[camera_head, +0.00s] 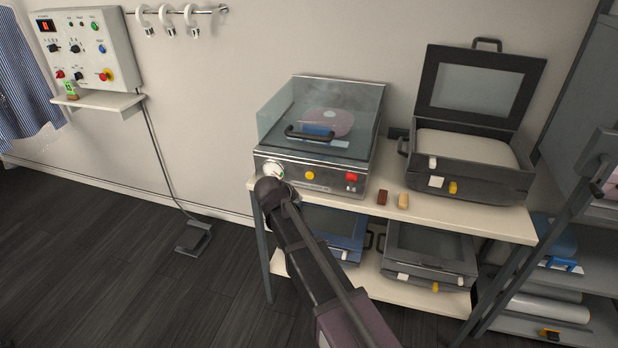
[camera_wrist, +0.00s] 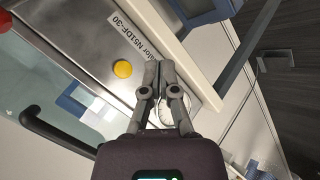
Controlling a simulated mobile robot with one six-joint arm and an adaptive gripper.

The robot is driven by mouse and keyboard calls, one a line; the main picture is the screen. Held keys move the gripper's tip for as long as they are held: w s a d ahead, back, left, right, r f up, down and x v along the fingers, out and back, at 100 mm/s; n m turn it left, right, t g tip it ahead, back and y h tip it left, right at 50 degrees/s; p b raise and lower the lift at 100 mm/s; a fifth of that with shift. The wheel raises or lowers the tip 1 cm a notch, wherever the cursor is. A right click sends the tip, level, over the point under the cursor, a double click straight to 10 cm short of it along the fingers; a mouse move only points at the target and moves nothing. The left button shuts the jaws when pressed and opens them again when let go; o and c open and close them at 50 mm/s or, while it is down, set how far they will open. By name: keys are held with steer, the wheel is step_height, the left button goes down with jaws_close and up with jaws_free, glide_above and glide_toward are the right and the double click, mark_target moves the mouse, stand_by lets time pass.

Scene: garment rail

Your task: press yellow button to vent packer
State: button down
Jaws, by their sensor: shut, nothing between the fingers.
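The packer (camera_head: 318,135) is a steel machine with a clear lid, shut, on the top of a shelf unit. Its yellow button (camera_head: 309,175) is on the front panel, between a round white gauge (camera_head: 274,169) and a red switch (camera_head: 351,177). My gripper (camera_head: 268,188) is in front of the panel's left end, by the gauge. In the wrist view the fingers (camera_wrist: 157,66) are together and empty, and the yellow button (camera_wrist: 122,69) lies just left of the fingertips, apart from them. The gauge (camera_wrist: 171,110) is partly hidden behind the fingers.
An open black case (camera_head: 470,180) stands right of the packer. A brown block (camera_head: 382,198) and a tan block (camera_head: 403,201) lie near the shelf edge (camera_head: 470,225). Closed cases sit below. A control box (camera_head: 88,48) with another yellow-ringed button hangs at left.

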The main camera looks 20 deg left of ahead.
steer(key=shift+w, duration=4.35)
steer(key=shift+w, duration=0.85)
steer(key=shift+s, duration=0.85)
steer(key=shift+s, duration=2.5)
